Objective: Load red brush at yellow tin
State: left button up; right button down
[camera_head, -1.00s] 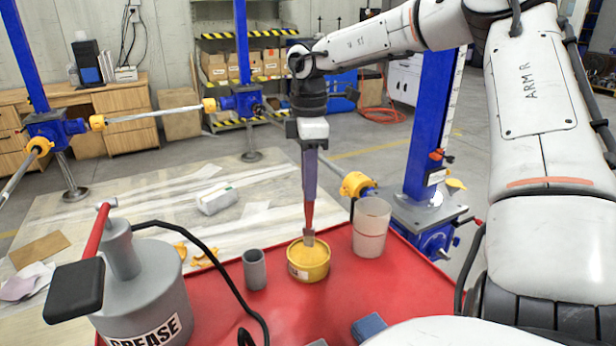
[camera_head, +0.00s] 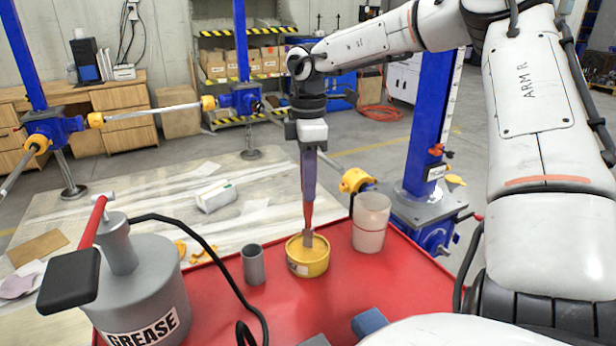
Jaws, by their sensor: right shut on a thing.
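The yellow tin (camera_head: 308,262) stands on the red tabletop (camera_head: 210,305), with yellow contents level near its rim. The red brush (camera_head: 307,216) points down with its grey tip at the tin's contents. My right gripper (camera_head: 308,190) is shut on the brush from above, straight over the tin. The brush's upper part is hidden between the fingers. How deep the tip sits in the contents is hard to tell. My left gripper is not in view.
A translucent cup (camera_head: 371,222) stands close right of the tin, and a grey cup (camera_head: 253,264) to its left. A grease can (camera_head: 150,285) with a black hose fills the left front. A blue block (camera_head: 369,323) lies at the front. Blue screw jacks (camera_head: 425,130) stand behind.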

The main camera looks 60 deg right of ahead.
jog(key=shift+f+b, duration=0.6)
dwell(1.6)
jog(key=shift+r+p, duration=2.3)
jog(key=shift+r, duration=1.3)
